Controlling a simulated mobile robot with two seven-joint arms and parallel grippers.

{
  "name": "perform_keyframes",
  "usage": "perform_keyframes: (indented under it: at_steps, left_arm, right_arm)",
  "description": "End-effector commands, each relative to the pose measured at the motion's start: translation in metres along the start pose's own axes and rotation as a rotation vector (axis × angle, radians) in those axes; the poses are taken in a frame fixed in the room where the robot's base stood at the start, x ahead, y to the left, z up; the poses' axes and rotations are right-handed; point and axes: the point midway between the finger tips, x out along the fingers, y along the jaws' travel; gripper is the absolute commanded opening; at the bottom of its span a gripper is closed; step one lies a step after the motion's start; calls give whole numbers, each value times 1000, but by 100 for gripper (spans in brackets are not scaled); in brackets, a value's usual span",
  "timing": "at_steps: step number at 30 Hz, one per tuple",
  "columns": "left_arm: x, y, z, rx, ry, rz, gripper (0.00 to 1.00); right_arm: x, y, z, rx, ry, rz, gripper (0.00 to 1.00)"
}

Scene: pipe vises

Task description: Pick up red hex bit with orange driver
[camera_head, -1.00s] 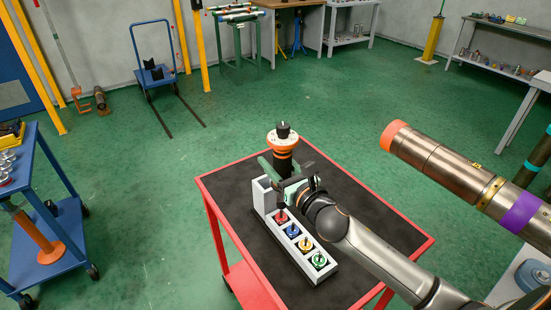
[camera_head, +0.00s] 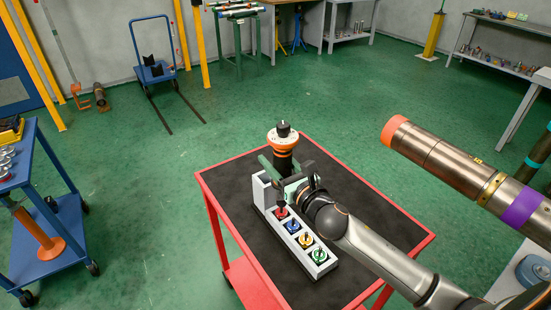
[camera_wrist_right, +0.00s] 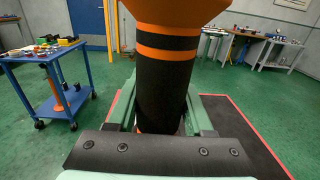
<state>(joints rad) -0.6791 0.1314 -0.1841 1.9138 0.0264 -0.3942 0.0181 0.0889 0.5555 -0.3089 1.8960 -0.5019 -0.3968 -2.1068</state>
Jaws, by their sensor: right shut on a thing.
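My right gripper (camera_head: 284,181) is shut on the orange driver (camera_head: 284,141), which stands upright with its black and orange handle above the jaws. The driver's handle also fills the middle of the right wrist view (camera_wrist_right: 164,85). The driver's lower end is over the red hex bit (camera_head: 281,213), at the far end of a grey bit holder (camera_head: 331,266). The gripper and driver partly hide the red bit, and I cannot tell if the driver touches it. My left gripper is not in view.
Blue (camera_head: 292,227), yellow (camera_head: 306,240) and green (camera_head: 319,255) bits sit in the same holder. It stands on a red-edged cart (camera_head: 375,235) with a dark, mostly clear top. A large pipe (camera_head: 445,165) stretches in from the right. A blue cart (camera_head: 62,235) stands left.

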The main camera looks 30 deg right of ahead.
Motion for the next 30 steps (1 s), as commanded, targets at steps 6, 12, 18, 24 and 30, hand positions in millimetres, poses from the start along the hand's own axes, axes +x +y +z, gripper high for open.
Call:
perform_keyframes:
  at_steps: [6,12,18,24,30]
  left_arm:
    - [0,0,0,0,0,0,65]
    - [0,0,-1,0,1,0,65]
    - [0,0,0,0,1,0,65]
    - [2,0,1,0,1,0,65]
    - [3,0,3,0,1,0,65]
  right_arm:
    - [0,0,4,-1,-7,2,0]
    - [0,0,4,-1,-8,2,0]
    - [0,0,3,-1,-8,1,0]
    - [0,0,0,0,-7,1,0]
    - [0,0,-3,0,-7,1,0]
